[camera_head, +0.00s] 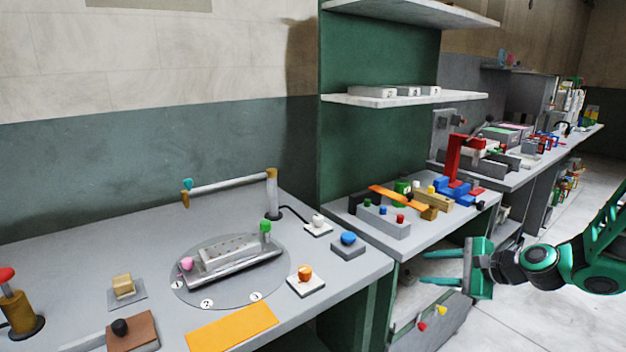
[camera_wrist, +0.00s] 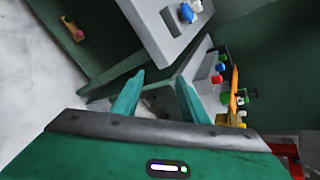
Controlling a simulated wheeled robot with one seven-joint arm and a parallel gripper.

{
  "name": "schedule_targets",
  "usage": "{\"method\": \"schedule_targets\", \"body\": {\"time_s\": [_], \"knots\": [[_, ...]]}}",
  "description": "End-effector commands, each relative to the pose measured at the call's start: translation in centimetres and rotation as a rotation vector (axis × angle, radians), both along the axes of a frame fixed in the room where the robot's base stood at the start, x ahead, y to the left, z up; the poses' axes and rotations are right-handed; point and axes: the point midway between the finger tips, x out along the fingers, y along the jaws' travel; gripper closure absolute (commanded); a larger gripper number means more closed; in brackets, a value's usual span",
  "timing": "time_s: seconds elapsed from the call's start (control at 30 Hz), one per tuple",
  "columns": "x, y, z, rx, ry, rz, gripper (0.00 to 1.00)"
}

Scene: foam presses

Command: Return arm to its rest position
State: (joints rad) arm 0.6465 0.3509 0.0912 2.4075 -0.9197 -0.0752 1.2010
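My gripper (camera_head: 432,268) is at the right of the head view, with my green and black arm reaching in from the right edge. Its two teal fingers point left and are spread apart with nothing between them. In the wrist view the gripper (camera_wrist: 158,92) also shows open and empty. It hangs in front of the benches, beside the right end of the near grey table (camera_head: 350,268) and above the open lower area. No rest mark or cradle for the arm shows.
A grey block with coloured buttons (camera_head: 384,222) and a red press (camera_head: 462,160) stand on the bench behind the gripper. A drawer front with red and yellow knobs (camera_head: 428,318) lies below it. Bare floor (camera_head: 530,310) is free at the right.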

Motion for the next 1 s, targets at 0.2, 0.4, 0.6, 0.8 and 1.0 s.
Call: {"method": "schedule_targets", "body": {"time_s": [0.2, 0.4, 0.6, 0.8, 1.0], "knots": [[-6.7, -1.5, -0.9, -0.436, 0.053, 0.265, 0.6], [-13.7, -4.7, -0.2, -0.736, 0.141, 0.482, 0.6], [-21.6, -7.9, 1.7, -0.928, 0.25, 0.678, 0.6], [-29.6, -9.7, 4.0, -1.003, 0.342, 0.843, 0.6], [-34.8, -10.2, 5.1, -0.995, 0.386, 0.941, 0.6]]}}
